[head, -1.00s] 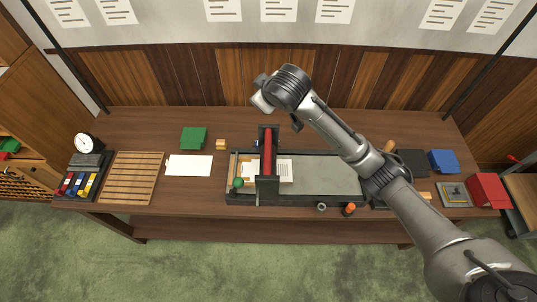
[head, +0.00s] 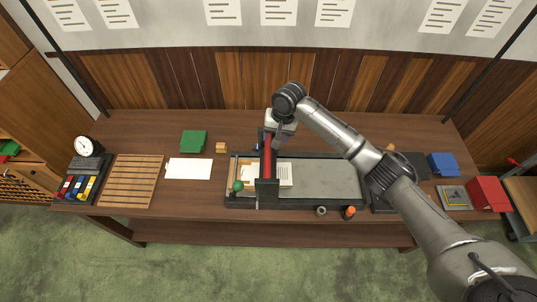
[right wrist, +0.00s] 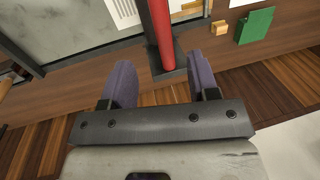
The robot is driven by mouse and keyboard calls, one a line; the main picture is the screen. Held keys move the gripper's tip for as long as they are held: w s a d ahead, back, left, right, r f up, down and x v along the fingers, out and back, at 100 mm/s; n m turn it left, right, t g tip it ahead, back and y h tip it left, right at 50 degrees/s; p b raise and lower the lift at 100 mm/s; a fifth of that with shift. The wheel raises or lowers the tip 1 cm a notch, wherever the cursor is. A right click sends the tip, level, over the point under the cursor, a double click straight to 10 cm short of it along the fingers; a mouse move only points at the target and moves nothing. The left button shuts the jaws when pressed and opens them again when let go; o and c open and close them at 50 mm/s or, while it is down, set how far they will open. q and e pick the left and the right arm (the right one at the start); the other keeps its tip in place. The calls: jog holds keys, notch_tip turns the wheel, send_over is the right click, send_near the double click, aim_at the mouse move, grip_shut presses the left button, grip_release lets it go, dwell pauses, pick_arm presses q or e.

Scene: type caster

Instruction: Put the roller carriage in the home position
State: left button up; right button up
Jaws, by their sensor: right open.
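The roller carriage, with a red roller (head: 267,158) between dark end brackets, stands across the left part of the proof press bed (head: 325,178). A printed sheet (head: 285,174) lies on the bed just right of the carriage. My right gripper (head: 278,142) is at the far end of the carriage, coming from above and behind. In the right wrist view its two purple-grey fingers (right wrist: 163,78) are apart, one on each side of the carriage's dark end bracket (right wrist: 171,58), with the red roller (right wrist: 158,22) beyond. I cannot tell whether they touch it. My left gripper is out of view.
A green knob (head: 238,186) is at the bed's left end. A wooden slatted rack (head: 131,180), white paper (head: 189,168), green block (head: 194,141) and clock (head: 87,146) are to the left. Blue (head: 443,161) and red (head: 487,191) boxes are at the right.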

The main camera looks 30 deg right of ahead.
aim_at(269, 155)
jog(key=f, duration=0.4)
jog(key=w+a+f, duration=0.1)
jog(key=f, duration=0.2)
jog(key=a+f, duration=0.1)
jog(key=f, duration=0.3)
jog(key=shift+w+f+p, duration=0.15)
jog(key=shift+f+p, duration=0.15)
jog(key=shift+f, duration=0.05)
grip_shut()
